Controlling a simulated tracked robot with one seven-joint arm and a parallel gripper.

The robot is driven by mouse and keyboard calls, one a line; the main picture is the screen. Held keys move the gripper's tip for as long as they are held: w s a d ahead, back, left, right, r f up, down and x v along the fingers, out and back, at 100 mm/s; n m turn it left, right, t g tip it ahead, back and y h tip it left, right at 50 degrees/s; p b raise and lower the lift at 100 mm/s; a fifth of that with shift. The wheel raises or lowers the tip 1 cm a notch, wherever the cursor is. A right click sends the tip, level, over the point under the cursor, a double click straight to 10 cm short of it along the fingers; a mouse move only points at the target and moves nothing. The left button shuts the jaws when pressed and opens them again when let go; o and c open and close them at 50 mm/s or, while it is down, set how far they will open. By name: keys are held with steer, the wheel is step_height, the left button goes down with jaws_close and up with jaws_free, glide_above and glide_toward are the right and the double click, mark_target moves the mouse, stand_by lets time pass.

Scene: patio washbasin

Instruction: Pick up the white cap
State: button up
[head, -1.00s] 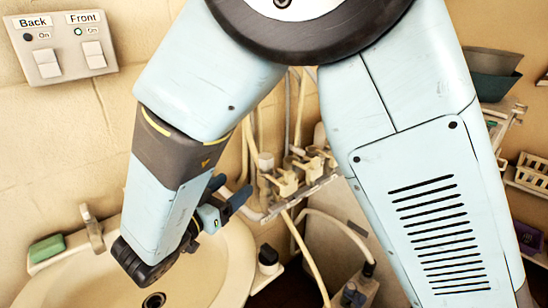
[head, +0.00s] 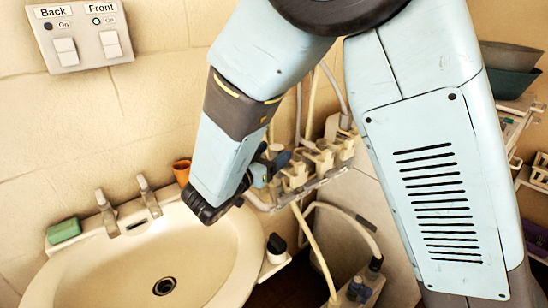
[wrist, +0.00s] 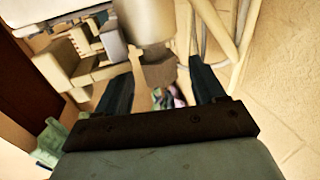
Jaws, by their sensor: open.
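My gripper (head: 274,164) is open at the pipe fittings on the wall, right of the basin, partly hidden behind my forearm. In the wrist view my gripper (wrist: 160,82) has its two dark fingers apart, with nothing clearly held. A pale, rounded fitting (wrist: 146,22) lies ahead of the fingers, with a darker block below it reaching between the fingertips. I cannot tell for sure whether this pale piece is the white cap. No separate white cap stands out in the head view.
The washbasin (head: 95,278) has two taps and a green soap (head: 64,230). An orange-brown cup (head: 182,172) stands behind my forearm. Valve fittings (head: 318,158) and hoses crowd the gripper's right. A switch panel (head: 82,35) is on the wall.

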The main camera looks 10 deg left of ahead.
steer(key=x, duration=0.2)
steer(key=shift+w+d, duration=0.1)
steer(key=shift+w, duration=0.15)
steer(key=c, duration=1.1)
